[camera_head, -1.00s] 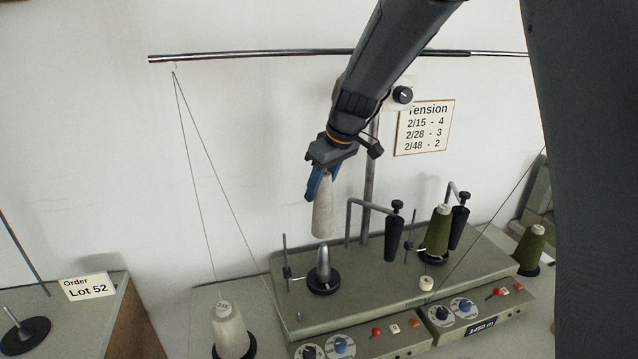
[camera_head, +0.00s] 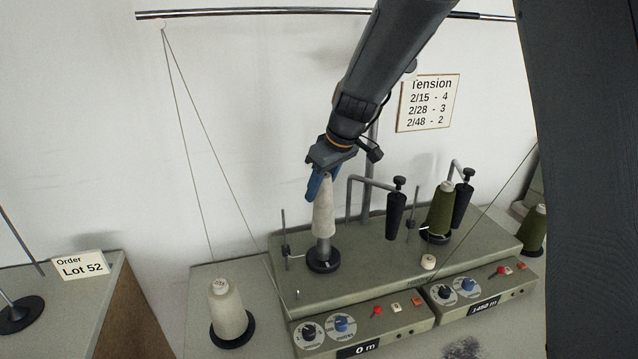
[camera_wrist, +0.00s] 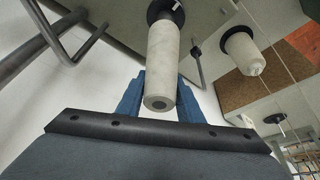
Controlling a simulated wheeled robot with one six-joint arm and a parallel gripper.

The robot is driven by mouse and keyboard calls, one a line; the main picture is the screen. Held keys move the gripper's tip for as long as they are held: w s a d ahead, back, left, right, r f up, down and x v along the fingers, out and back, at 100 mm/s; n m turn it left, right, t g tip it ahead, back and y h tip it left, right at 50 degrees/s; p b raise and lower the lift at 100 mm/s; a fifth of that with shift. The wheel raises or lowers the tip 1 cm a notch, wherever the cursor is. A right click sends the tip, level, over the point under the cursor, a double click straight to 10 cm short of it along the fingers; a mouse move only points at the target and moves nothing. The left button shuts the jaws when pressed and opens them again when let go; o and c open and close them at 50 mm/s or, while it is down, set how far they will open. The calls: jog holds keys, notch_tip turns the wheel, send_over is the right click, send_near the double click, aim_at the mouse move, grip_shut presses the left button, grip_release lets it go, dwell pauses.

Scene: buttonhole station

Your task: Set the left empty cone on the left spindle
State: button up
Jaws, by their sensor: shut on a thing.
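My gripper (camera_head: 322,184) is shut on a bare off-white cone (camera_head: 323,213), holding it upright by its narrow top. The cone is over the left spindle (camera_head: 323,255), a grey post on a round black base on the winder. The cone's lower end surrounds the upper part of the post, and some of the post shows below it. In the wrist view the cone (camera_wrist: 162,65) stands between the blue fingers (camera_wrist: 160,98), with the dark spindle base (camera_wrist: 166,10) at its far end. Whether the cone touches the post cannot be told.
The winder (camera_head: 365,265) carries a green wound cone (camera_head: 441,208) on its right spindle.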

aim_at(328, 197)
jog(key=shift+f+b, duration=3.2)
jog(key=shift+f, duration=0.7)
jog(key=shift+f+b, duration=0.45)
jog(key=shift+f, duration=0.05)
jog(key=o, duration=1.4)
jog(key=shift+b+v, duration=0.9)
jog(key=shift+v, duration=3)
jog(key=s+d+f+m+h, duration=0.1)
jog(key=s+d+f+m, duration=0.2)
jog(key=s, duration=0.4)
jog(key=s+d+f+m+g+h, duration=0.1)
jog(key=s+d+f+m, duration=0.2)
jog(key=s+d+f, duration=0.2)
jog(key=s+d+f+m+g+h, duration=0.1)
jog(key=s+d+f+m, duration=0.2)
jog(key=s+d+f, duration=0.2)
jog(key=shift+s+d, duration=0.5)
jog(key=shift+s, duration=0.25)
jog(key=shift+s+d, duration=0.5)
jog(key=shift+s, duration=0.3)
jog(key=shift+s+d, duration=0.5)
jog(key=shift+s, duration=0.25)
